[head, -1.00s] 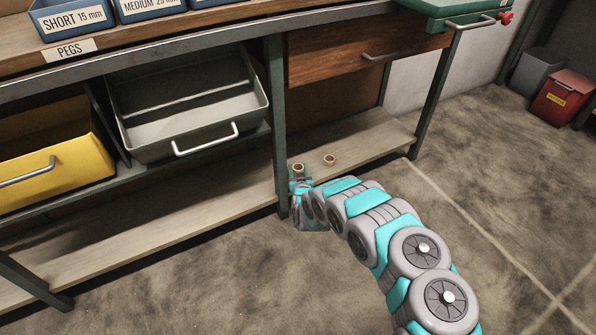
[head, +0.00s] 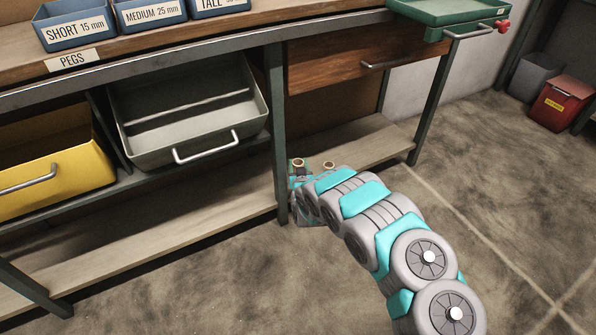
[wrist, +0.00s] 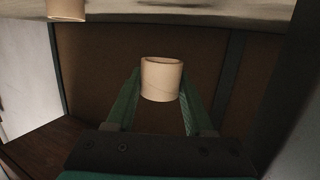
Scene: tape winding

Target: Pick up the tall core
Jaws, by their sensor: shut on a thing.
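A pale tan, hollow core (wrist: 161,80) is clamped between the two green fingers of my gripper (wrist: 160,88) in the wrist view. In the head view the held core (head: 298,163) shows at the end of my arm, in front of the lower shelf, with the gripper mostly hidden behind my arm links. A second tan core (head: 328,164) stands on the shelf to its right. It also shows, cut off by the top edge, in the wrist view (wrist: 67,10). I cannot compare the two heights well.
The lower wooden shelf (head: 370,143) runs under the workbench, beside a dark green leg (head: 276,130). A wooden drawer (head: 345,62) hangs above. A grey bin (head: 190,120) and a yellow bin (head: 50,160) are at left.

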